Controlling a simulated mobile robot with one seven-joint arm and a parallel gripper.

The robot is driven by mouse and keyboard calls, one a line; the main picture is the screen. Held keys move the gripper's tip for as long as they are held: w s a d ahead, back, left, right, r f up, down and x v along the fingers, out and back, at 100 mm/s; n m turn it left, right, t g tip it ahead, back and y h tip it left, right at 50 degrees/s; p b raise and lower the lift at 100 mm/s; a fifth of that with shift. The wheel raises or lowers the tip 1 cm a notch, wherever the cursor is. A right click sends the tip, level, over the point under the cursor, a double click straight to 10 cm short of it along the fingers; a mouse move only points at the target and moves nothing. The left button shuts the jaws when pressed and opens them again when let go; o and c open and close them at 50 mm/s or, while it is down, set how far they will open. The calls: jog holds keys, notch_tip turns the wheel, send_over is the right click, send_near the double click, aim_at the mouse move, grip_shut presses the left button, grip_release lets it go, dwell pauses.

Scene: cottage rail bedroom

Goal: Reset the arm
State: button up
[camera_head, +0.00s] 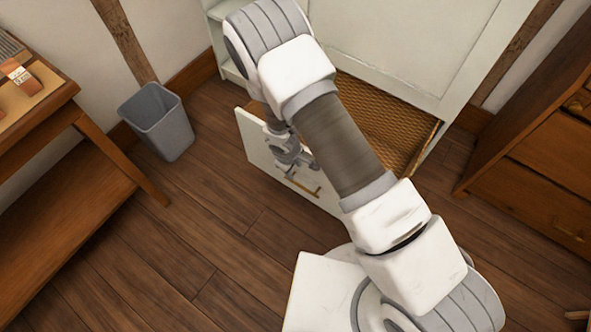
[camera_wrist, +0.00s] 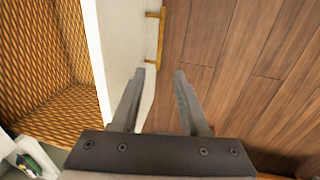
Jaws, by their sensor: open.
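My arm reaches across the head view toward an open white drawer, its elbow high. My gripper (camera_head: 305,160) is low beside the drawer front (camera_head: 262,153), partly hidden by my arm. In the wrist view my gripper (camera_wrist: 159,73) is open, with two grey fingers apart and nothing between them. The left finger overlaps the white drawer front (camera_wrist: 118,40); the right finger is over the floor. The brass-coloured drawer handle (camera_wrist: 155,40) lies just beyond the fingertips, and it also shows in the head view (camera_head: 303,186).
The drawer's woven-patterned interior (camera_head: 385,115) looks empty where visible. A grey bin (camera_head: 158,122) stands left, beside a wooden desk (camera_head: 60,100). A wooden dresser (camera_head: 545,150) is at right. Bare plank floor (camera_head: 190,245) lies in front.

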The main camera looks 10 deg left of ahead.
jog(key=shift+r, duration=0.25)
dwell(0.4)
jog(key=w+d+r+m+t, duration=0.15)
jog(key=d+r, duration=0.25)
jog(key=r, duration=0.6)
jog(key=w+d+r+m, duration=0.2)
jog(key=d+r+m, duration=0.15)
jog(key=r, duration=0.75)
jog(key=w+d+r+m, duration=0.2)
jog(key=d+r, duration=0.3)
jog(key=r, duration=0.5)
jog(key=s+d+r+m+t, duration=0.1)
jog(key=s+d+r+m, duration=0.1)
jog(key=s+d+r, duration=0.3)
jog(key=s+d+r+m, duration=0.2)
jog(key=s+d+r, duration=0.15)
jog(key=r, duration=0.35)
jog(key=s+d+r+m+t, duration=0.1)
jog(key=s+d+r, duration=0.15)
jog(key=s, duration=0.25)
jog(key=s+d+r+m, duration=0.1)
jog(key=s+r, duration=0.2)
jog(key=s, duration=0.3)
notch_tip(320, 180, up, 19)
jog(key=p, duration=1.8)
jog(key=shift+d+f+y+p, duration=0.15)
jog(key=shift+f+y+p, duration=0.05)
jog(key=shift+y+p, duration=0.2)
